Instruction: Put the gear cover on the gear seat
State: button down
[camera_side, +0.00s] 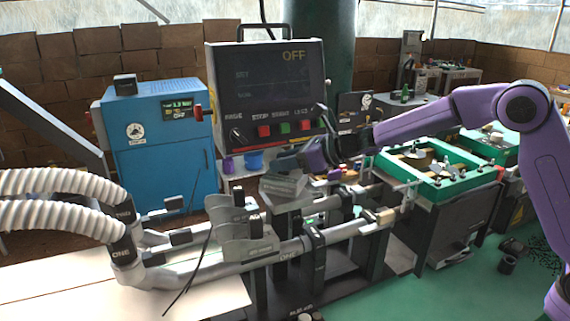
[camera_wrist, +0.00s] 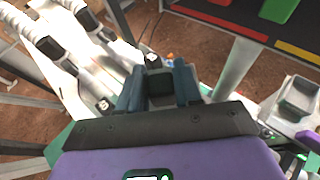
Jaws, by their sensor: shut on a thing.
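My gripper (camera_side: 290,168) is at the middle of the side view, above the pipe machine and in front of the control panel. In the wrist view its two blue-grey fingers (camera_wrist: 159,88) are shut on a small dark block (camera_wrist: 160,86), which I take to be part of the gear cover. In the side view a grey, box-like piece (camera_side: 284,185) shows just below the fingers, tilted; it looks like the held cover, but the contact is unclear. The grey stepped housing (camera_side: 246,232) on the pipes, left of and below my gripper, may hold the gear seat. The seat itself cannot be made out.
Pipes (camera_side: 290,247) with black clamps run below my gripper. The control panel (camera_side: 270,95) stands close behind, with a blue cup (camera_side: 253,160) near its foot. A blue cabinet (camera_side: 160,150) is at left. A green-framed tray (camera_side: 440,178) stands at right.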

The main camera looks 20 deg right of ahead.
jog(key=shift+f, duration=0.35)
jog(key=shift+f, duration=0.15)
jog(key=c, duration=0.8)
grip_release()
jog(key=shift+s+d+r, duration=0.1)
jog(key=shift+d+r, duration=0.1)
jog(key=v, duration=1.1)
jog(key=shift+s+d+r, duration=0.15)
jog(key=shift+s+d, duration=0.05)
